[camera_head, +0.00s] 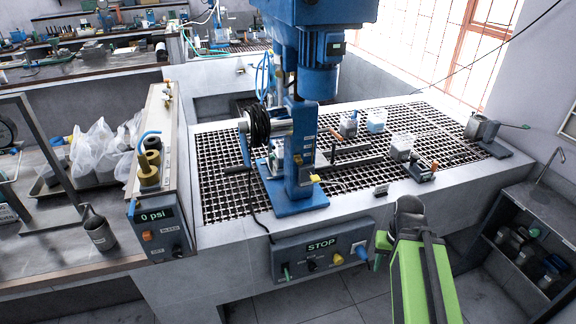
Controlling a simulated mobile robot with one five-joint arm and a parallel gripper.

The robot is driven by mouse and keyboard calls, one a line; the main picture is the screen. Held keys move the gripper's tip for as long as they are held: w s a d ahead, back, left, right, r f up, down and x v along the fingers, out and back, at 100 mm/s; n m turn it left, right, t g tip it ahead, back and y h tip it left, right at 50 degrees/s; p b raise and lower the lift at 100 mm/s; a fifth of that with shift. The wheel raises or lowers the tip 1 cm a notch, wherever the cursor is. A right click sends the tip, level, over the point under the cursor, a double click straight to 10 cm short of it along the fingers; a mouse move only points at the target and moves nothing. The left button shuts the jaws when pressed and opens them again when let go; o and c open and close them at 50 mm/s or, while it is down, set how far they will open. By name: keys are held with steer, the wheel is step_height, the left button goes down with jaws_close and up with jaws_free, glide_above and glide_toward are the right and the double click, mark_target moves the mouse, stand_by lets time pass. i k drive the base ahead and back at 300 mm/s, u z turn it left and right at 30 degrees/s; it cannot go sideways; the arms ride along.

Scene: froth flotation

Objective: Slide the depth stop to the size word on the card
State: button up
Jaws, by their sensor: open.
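My gripper (396,232) shows at the lower middle right, at the end of my green arm, in front of the bench's front face. Its jaws are open, and I see nothing between them. The blue flotation machine (305,160) stands upright on the grated bench top, up and left of my gripper and apart from it. A small yellow piece (314,178) sits low on its column, near white labels. I cannot tell whether that piece is the depth stop. A small dark plate (381,190) lies at the bench's front edge. I cannot make out a card or its size word.
A control box marked STOP (322,246) is on the bench's front face, left of my gripper. A pressure panel reading 0 psi (156,215) is at left. Open floor lies below.

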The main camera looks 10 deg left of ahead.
mark_target(297, 157)
steer(key=z, duration=1.65)
steer(key=k, duration=0.5)
steer(key=u, duration=2.45)
steer(key=i, duration=0.3)
steer(key=z, duration=0.4)
